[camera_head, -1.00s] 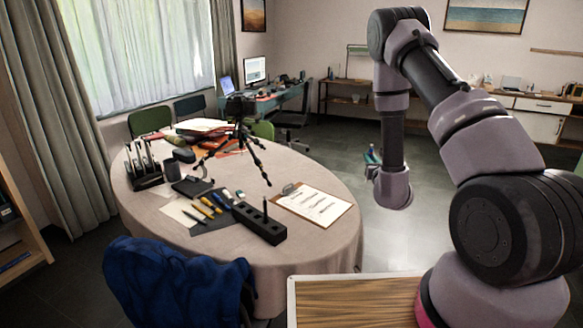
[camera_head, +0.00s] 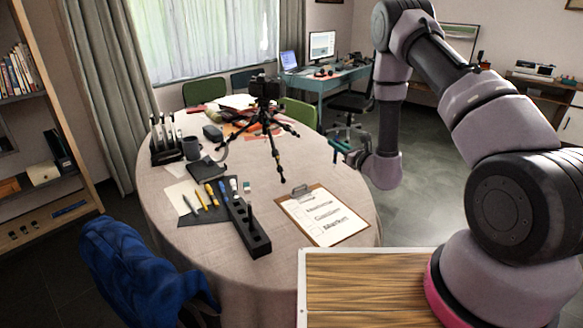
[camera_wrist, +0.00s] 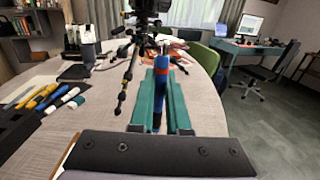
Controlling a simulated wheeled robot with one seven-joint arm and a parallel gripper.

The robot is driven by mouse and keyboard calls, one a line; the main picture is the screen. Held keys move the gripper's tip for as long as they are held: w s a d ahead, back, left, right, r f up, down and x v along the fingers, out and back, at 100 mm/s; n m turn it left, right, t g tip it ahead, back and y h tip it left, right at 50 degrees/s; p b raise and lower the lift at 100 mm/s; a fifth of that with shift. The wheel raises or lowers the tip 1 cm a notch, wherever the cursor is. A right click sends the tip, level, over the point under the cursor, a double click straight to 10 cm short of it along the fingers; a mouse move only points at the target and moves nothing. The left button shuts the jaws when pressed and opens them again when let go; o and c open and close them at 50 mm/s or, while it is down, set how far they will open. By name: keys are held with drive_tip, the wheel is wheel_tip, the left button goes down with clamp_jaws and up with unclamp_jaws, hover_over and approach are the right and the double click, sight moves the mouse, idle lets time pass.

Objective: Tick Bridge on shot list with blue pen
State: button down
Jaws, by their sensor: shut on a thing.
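My gripper (camera_head: 338,146) is beyond the right rim of the table in the head view, pointing left. Its teal fingers (camera_wrist: 147,100) are shut on a blue pen (camera_wrist: 158,112) with an orange-red band in the wrist view. The shot list (camera_head: 322,212) is white paper on a brown clipboard (camera_head: 361,229) with a metal clip, lying at the table's right front. It bears several printed lines with boxes; the lowest seems to read Market, and the others are too small to read surely. I see no clear tick. My gripper is apart from it, beyond its far right side.
A black tripod with a camera (camera_head: 265,118) stands at the table's middle. A black block (camera_head: 247,230) with holes holds an upright dark pen left of the clipboard. Several markers (camera_head: 211,194) lie on a dark mat. A blue-covered chair (camera_head: 135,275) stands at the front left.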

drive_tip(key=s+a+f+n+g+y, duration=0.3)
drive_tip(key=s+a+n+g+y, duration=0.15)
drive_tip(key=a, duration=0.35)
drive_tip(key=s+a+f+n+g+y, duration=0.2)
drive_tip(key=s+a+n+g+y, duration=0.15)
drive_tip(key=a+g, duration=0.35)
drive_tip(key=shift+n+t, duration=0.3)
drive_tip(key=shift+t, duration=0.15)
drive_tip(key=shift+a+f, duration=0.15)
drive_tip(key=shift+f, duration=1.3)
drive_tip(key=shift+a+f, duration=0.1)
drive_tip(key=shift+f, duration=1.3)
drive_tip(key=shift+d+f, duration=0.15)
drive_tip(key=shift+f, duration=0.45)
drive_tip(key=shift+w+d, duration=0.4)
drive_tip(key=shift+d, duration=0.15)
drive_tip(key=shift+s+a, duration=0.3)
drive_tip(key=shift+a, duration=0.15)
idle(1.2)
drive_tip(key=shift+w+d, duration=0.1)
drive_tip(key=shift+d, duration=0.05)
